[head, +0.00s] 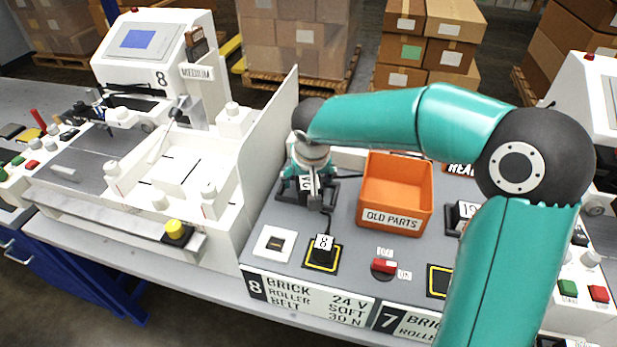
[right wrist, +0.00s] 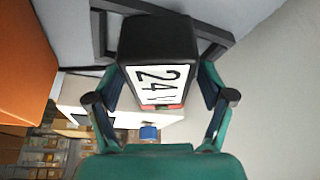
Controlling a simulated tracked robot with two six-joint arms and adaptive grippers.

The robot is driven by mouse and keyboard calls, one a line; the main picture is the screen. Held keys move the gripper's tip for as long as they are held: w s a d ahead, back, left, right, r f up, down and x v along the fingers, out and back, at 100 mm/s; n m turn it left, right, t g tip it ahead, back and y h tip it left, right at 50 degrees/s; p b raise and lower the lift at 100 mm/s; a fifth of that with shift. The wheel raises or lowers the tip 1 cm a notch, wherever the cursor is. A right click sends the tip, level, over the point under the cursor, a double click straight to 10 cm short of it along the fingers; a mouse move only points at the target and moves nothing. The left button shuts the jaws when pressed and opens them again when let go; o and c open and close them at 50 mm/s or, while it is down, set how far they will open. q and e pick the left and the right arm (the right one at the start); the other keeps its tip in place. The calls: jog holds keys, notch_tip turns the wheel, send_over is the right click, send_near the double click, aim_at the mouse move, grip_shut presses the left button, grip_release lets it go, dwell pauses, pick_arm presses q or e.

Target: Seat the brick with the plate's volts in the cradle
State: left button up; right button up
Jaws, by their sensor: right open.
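The plate (head: 310,305) at the front of the station reads 8, BRICK 24 V, ROLLER SOFT, BELT 30 N. A black brick with a white 24V label (right wrist: 160,88) fills the middle of the right wrist view. It stands at the dark cradle (head: 291,193), whose dark frame (right wrist: 100,32) shows behind it; whether it is fully seated I cannot tell. My right gripper (right wrist: 160,100) is open, with one finger on each side of the brick. In the head view this gripper (head: 314,178) hides part of the brick and cradle. My left gripper is not in view.
An orange OLD PARTS bin (head: 396,190) stands right of the cradle. A white panel (head: 268,160) rises on its left. Another labelled block (head: 463,215) is partly behind my arm.

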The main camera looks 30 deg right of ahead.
jog(key=shift+r+p, duration=0.55)
jog(key=shift+p, duration=0.1)
jog(key=v, duration=1)
jog(key=shift+s+a+r, duration=0.1)
jog(key=shift+a+r, duration=0.05)
jog(key=shift+r, duration=0.05)
jog(key=shift+s+a+r, duration=0.1)
jog(key=shift+s+r, duration=0.15)
jog(key=shift+r, duration=0.35)
